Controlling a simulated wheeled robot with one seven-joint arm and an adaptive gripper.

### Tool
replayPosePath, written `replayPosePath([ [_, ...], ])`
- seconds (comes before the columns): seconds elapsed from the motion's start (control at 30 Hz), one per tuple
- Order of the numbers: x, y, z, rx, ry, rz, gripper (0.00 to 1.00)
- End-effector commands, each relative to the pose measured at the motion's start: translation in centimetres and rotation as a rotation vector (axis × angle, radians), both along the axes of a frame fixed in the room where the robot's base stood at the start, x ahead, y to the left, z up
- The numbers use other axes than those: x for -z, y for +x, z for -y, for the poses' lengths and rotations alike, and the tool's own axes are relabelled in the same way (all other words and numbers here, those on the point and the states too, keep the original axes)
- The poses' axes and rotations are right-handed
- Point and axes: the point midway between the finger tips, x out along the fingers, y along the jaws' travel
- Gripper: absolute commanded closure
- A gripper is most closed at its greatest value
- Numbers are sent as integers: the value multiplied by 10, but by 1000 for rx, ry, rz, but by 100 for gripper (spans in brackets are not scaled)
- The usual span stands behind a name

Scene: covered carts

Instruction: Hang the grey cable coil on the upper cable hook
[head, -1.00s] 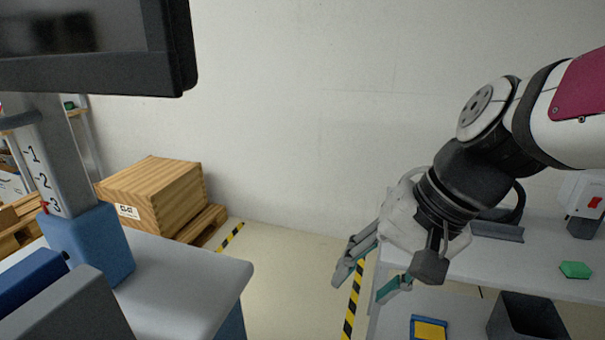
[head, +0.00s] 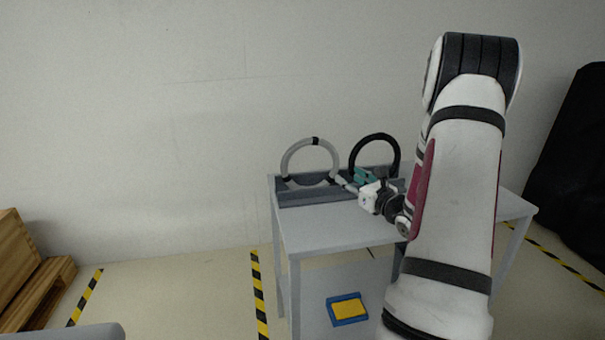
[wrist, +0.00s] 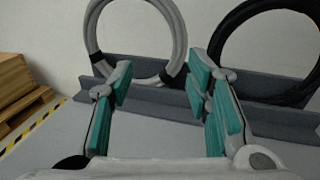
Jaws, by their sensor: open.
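The grey cable coil (head: 289,157) stands upright in a grey rack (head: 300,197) at the back of a light grey cart table. It has black bands. In the wrist view the grey coil (wrist: 183,45) is ahead, upper middle, with its right side nearest the space between my fingers. My gripper (head: 352,182) is open and empty, low over the table in front of the rack, just right of the grey coil. In the wrist view my gripper (wrist: 165,100) shows teal pads spread apart. A black coil (head: 393,147) stands to the right. The upper cable hook is not visible.
The cart table (head: 325,233) has bare room in front of the rack. A blue and yellow item (head: 348,309) lies on its lower level. A wooden crate (head: 20,262) is at far left. A dark covered shape (head: 570,155) stands at right.

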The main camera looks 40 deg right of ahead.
Motion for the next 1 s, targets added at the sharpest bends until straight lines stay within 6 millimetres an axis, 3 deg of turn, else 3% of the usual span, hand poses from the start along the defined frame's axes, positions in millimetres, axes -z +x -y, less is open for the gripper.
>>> replayPosePath([
  [0.13,9,0,18,47,21,15,55],
  [0.5,8,60,40,46,20,13,55],
  [0.77,7,77,47,46,20,14,55],
  [1.0,6,107,62,46,19,13,55],
])
